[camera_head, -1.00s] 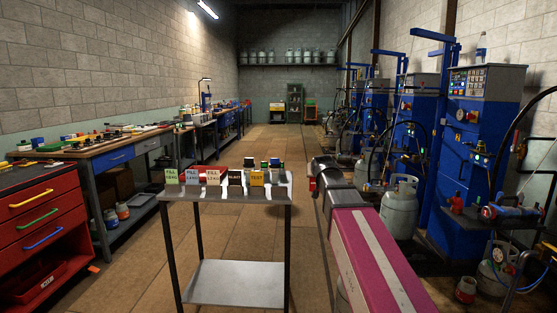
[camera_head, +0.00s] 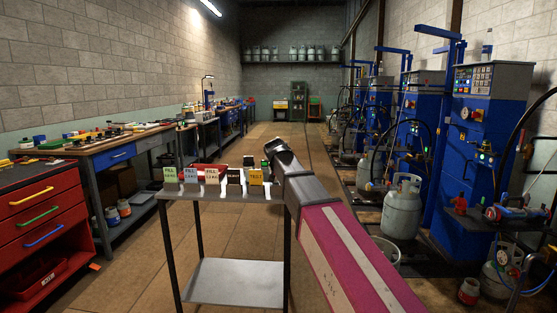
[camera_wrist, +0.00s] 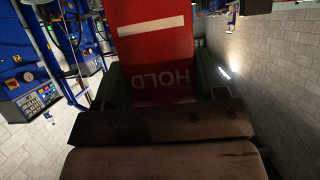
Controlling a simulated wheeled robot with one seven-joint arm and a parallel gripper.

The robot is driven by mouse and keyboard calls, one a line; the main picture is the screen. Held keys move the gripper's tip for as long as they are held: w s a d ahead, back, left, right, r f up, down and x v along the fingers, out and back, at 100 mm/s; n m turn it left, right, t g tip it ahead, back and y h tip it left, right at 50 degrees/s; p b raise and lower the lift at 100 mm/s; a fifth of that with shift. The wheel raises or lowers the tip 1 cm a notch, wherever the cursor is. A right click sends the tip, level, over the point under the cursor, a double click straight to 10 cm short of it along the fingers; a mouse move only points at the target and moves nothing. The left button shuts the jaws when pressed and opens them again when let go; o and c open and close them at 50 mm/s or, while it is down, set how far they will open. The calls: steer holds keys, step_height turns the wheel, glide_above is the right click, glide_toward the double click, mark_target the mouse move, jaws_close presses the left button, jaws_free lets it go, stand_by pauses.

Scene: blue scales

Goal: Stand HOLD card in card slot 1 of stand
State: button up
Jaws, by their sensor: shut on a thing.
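The red HOLD card (camera_wrist: 158,60) fills the upper middle of the wrist view, its white lettering upside down. My gripper (camera_wrist: 158,88) is shut on it, with a dark green finger at each side. In the head view my arm reaches to the right end of the small table; the gripper and HOLD card cannot be made out there.
The small grey table (camera_head: 225,207) has a lower shelf (camera_head: 238,283). A red tray (camera_head: 209,167) lies behind the cards. A red drawer cabinet (camera_head: 38,230) and workbench (camera_head: 110,155) stand left. Gas cylinders (camera_head: 402,208) and blue machines (camera_head: 480,150) stand right. Floor beyond the table is clear.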

steer(key=shift+f, duration=3.2)
steer(key=shift+f, duration=0.95)
steer(key=o, duration=1)
steer(key=shift+s, duration=0.1)
steer(key=v, duration=1)
steer(key=shift+s+r, duration=0.15)
steer(key=shift+s, duration=0.15)
